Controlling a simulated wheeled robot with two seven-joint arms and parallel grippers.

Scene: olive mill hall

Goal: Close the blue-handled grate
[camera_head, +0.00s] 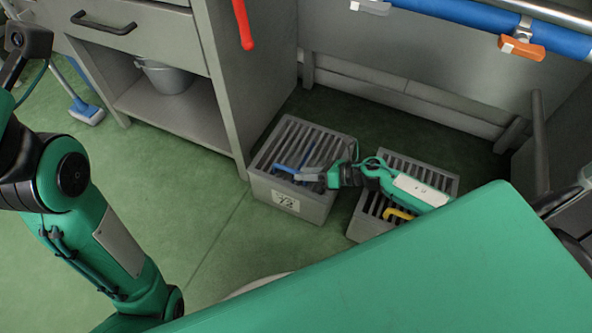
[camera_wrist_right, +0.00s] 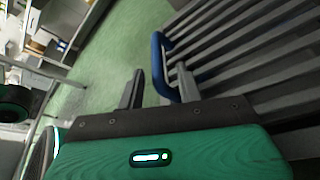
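The blue-handled grate (camera_head: 310,140) is a dark slatted cover on top of a grey floor box (camera_head: 288,201) with a numbered white label. It appears to lie about level with the box rim; a small tilt I cannot tell. Its blue handle (camera_head: 287,169) is near the front left of the slats. My right gripper (camera_head: 306,175) is low over the grate, beside the handle. In the right wrist view, the fingers (camera_wrist_right: 159,70) are apart, and the blue handle (camera_wrist_right: 158,54) shows between them, close to the right finger; contact is unclear. My left gripper is out of view.
A second slatted box (camera_head: 440,178) with a yellow handle (camera_head: 398,214) stands to the right, partly under my right arm. A grey cabinet (camera_head: 225,95) stands close behind left. A blue pipe (camera_head: 470,14) runs above. Green floor (camera_head: 190,190) is clear to the left.

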